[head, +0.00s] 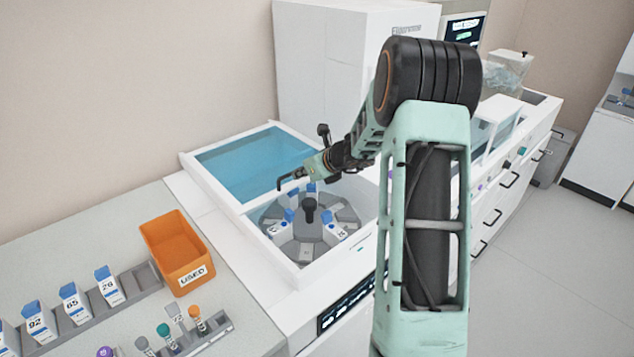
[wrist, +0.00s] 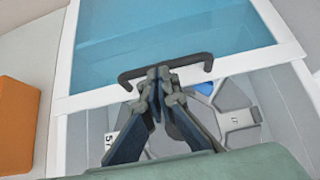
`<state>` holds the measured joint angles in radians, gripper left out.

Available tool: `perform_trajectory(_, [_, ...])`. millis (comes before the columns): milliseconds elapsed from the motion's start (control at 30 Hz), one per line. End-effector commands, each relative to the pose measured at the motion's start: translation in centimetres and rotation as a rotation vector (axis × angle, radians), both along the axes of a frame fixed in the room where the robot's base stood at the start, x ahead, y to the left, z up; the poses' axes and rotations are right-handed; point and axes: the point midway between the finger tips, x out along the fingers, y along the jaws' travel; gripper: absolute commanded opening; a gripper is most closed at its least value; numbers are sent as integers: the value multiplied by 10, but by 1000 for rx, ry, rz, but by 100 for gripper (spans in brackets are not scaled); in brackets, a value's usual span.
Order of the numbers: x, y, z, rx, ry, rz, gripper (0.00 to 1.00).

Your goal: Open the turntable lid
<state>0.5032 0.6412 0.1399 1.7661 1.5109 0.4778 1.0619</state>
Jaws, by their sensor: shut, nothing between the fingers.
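The turntable lid is a clear blue panel in a white frame (head: 232,208). It lies back to the left in the head view and leaves the round turntable (head: 300,247) uncovered. In the wrist view the lid's blue panel (wrist: 160,35) fills the top. Its dark bar handle (wrist: 196,66) is on the near frame edge. My gripper (head: 302,176) is at this handle, above the turntable's back edge. In the wrist view the fingertips of my gripper (wrist: 160,72) are together at the handle's middle, with nothing between them. I cannot tell whether they touch the handle.
Blue-capped numbered containers sit in the turntable around a dark central knob (head: 310,210). An orange bin (head: 165,240) marked USED and racks with bottles and tubes stand on the left counter. A tall white machine (head: 335,70) stands behind. My arm hides part of the right side.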

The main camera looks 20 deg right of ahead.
Motion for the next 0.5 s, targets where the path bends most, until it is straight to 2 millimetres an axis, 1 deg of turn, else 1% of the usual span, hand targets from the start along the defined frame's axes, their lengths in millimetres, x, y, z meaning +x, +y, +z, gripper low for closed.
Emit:
perform_trajectory(33, [8, 3, 1, 0, 1, 1, 0])
perform_trajectory(100, [16, 6, 1, -1, 1, 1, 0])
perform_trajectory(200, [23, 8, 0, 0, 1, -1, 0])
perform_trajectory(333, [28, 10, 0, -1, 1, 1, 0])
perform_trajectory(500, [28, 9, 0, -1, 0, 0, 0])
